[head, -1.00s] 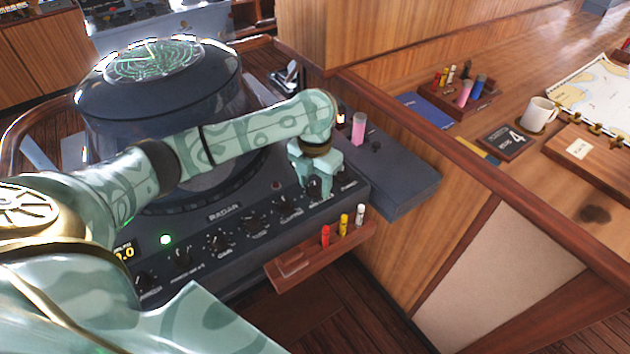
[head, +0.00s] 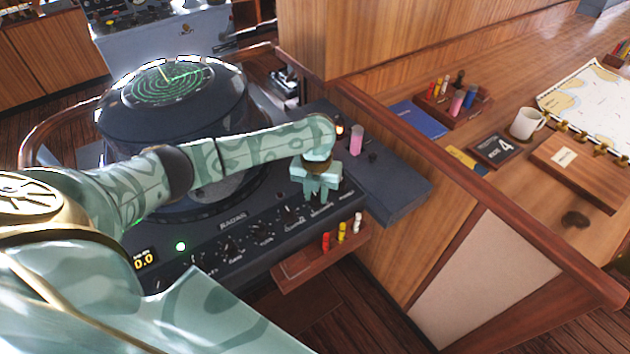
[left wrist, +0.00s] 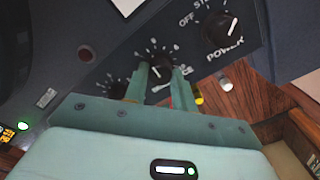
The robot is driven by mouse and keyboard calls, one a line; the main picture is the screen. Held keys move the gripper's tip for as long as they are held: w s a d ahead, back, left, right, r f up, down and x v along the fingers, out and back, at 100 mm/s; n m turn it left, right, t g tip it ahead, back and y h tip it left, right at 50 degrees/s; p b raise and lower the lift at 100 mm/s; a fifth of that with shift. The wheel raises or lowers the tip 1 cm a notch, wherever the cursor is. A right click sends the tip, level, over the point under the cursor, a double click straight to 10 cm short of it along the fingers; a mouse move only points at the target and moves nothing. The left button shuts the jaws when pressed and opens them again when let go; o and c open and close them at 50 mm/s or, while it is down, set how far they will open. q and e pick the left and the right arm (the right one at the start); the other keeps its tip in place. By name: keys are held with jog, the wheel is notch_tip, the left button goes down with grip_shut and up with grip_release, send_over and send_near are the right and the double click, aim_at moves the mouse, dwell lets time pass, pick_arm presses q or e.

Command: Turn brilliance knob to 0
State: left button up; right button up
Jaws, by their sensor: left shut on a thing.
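The radar console's sloped front panel (head: 228,250) carries a row of black knobs with white marks. My left gripper (head: 317,196) is on the row near its right end, and its hand covers the knob in the head view. In the left wrist view its fingers (left wrist: 160,74) are shut on a black knob (left wrist: 160,67), one on each side. This is the knob next to the power knob (left wrist: 220,27); its label is partly hidden by a finger, so I cannot read it fully. A white pointer line and scale dots show around it. My right gripper is not in view.
A wooden ledge (head: 290,270) with red, yellow and white markers sits below the panel. The round radar scope (head: 170,110) rises behind my left arm. A pink cylinder (head: 356,140) stands on the console's right part. A chart desk with a mug (head: 527,123) is at right.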

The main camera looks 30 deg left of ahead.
pick_arm(q)
jog(key=n+p, duration=0.3)
jog(key=p, duration=0.1)
jog(key=n+p, duration=0.2)
jog(key=shift+r+n, duration=0.3)
jog(key=n+p, duration=0.2)
jog(key=shift+n+p, duration=0.35)
jog(key=shift+n, duration=0.05)
jog(key=n+p, duration=0.2)
jog(key=n, duration=0.1)
jog(key=shift+f+n, duration=0.1)
jog(key=shift+n, duration=0.2)
jog(key=n+p, duration=0.2)
jog(key=n, duration=0.1)
jog(key=shift+n, duration=0.3)
jog(key=n+p, duration=0.1)
jog(key=n, duration=0.3)
jog(key=shift+f+n, duration=0.1)
jog(key=shift+n, duration=0.2)
jog(key=n+p, duration=0.1)
jog(key=n, duration=0.2)
jog(key=shift+n, duration=0.3)
jog(key=shift+f+n+p, duration=0.1)
jog(key=shift+n+p, duration=0.2)
jog(key=shift+n, duration=1.6)
